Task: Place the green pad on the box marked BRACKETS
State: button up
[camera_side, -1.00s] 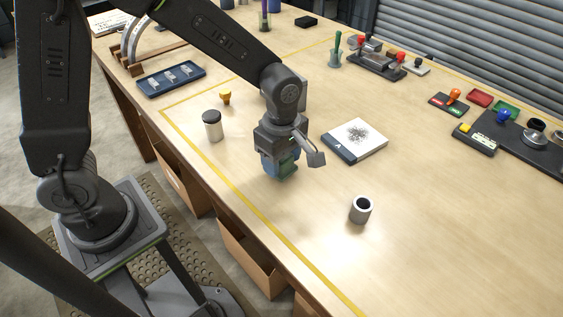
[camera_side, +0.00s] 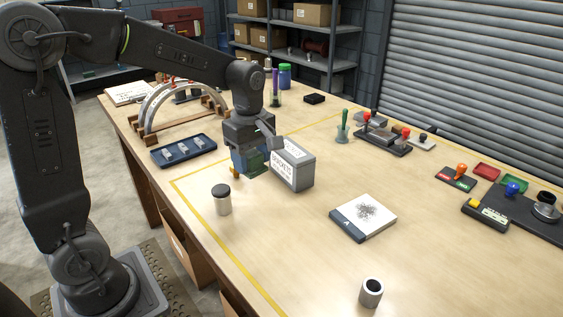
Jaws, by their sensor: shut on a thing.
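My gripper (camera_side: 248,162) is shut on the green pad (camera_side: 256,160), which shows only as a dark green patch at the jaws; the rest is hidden. The box marked BRACKETS (camera_side: 303,178) is a grey box with a white label, standing upright on the table. My gripper is immediately left of the box, and a grey part of it overlaps the box's near top edge in the picture. I cannot tell whether the pad touches the box.
A blue tray (camera_side: 184,151) lies at left. A white notepad (camera_side: 370,212) and a grey cup (camera_side: 371,293) are to the right. Stamps and a small green tray (camera_side: 505,188) lie far right.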

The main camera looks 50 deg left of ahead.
jog(key=w+a+r, duration=0.4)
jog(key=w+a, duration=0.1)
jog(key=a, duration=0.2)
jog(key=w+a+r, duration=0.4)
jog(key=w+a, duration=0.1)
jog(key=a, duration=0.3)
send_over(291, 148)
jog(key=shift+m, duration=0.3)
notch_tip(291, 148, down, 7)
jog(key=shift+d+f, duration=0.1)
jog(key=shift+f, duration=2.05)
jog(key=o, duration=0.5)
jog(key=shift+f, duration=0.2)
jog(key=o, duration=0.4)
jog(key=shift+o, duration=0.2)
jog(key=shift+r, duration=0.1)
